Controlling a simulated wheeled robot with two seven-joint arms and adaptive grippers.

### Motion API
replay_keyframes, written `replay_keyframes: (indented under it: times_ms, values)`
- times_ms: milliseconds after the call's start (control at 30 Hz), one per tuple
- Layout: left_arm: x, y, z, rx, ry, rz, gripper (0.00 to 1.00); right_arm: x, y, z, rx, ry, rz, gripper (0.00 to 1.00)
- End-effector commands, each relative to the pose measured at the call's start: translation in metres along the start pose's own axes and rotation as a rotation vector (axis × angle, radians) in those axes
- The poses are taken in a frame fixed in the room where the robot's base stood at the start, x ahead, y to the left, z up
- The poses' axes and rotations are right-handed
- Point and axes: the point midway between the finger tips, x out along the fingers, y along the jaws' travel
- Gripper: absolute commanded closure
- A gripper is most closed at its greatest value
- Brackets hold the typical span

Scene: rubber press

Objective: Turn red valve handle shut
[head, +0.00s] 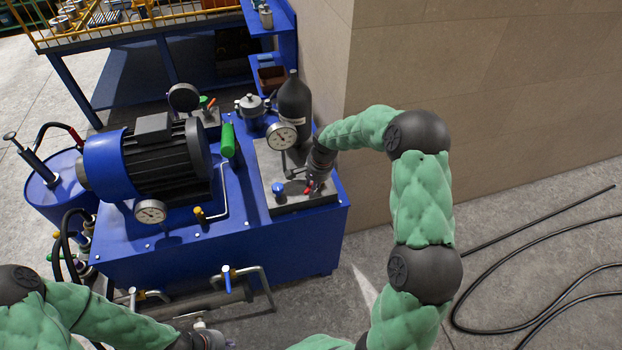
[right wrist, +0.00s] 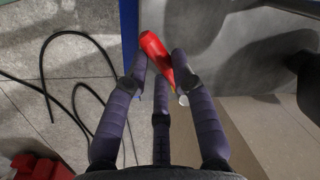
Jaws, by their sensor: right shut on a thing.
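The red valve handle (head: 307,190) sits on the grey plate (head: 300,209) at the right end of the blue press unit. In the right wrist view the red handle (right wrist: 156,54) slants between my fingers. My right gripper (head: 314,182) comes down from above and is shut on the red handle; it also shows in the right wrist view (right wrist: 160,66), with fingers on both sides. The handle's base is partly hidden in the head view. My left gripper (head: 212,340) is at the bottom edge, low in front of the unit, and its fingers are not clear.
A blue knob (head: 278,187) and a pressure gauge (head: 282,136) stand close to my right gripper. A dark bottle (head: 294,100) is behind it. A motor (head: 150,158) fills the unit's left side. A tan wall (head: 480,100) is at right; black hoses (head: 540,226) lie on the floor.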

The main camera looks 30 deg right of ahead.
Motion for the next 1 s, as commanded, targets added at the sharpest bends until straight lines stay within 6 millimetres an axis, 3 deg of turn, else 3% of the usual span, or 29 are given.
replay_keyframes:
  times_ms: [400, 1000]
  values:
    - [-0.033, 0.012, 0.001, 0.000, 0.000, 0.000, 1.00, -0.006, 0.019, -0.008, -0.384, -0.079, 0.001, 1.00]
    - [-0.049, 0.018, 0.002, 0.000, 0.000, 0.000, 1.00, -0.007, 0.035, -0.025, -0.824, -0.165, 0.000, 1.00]
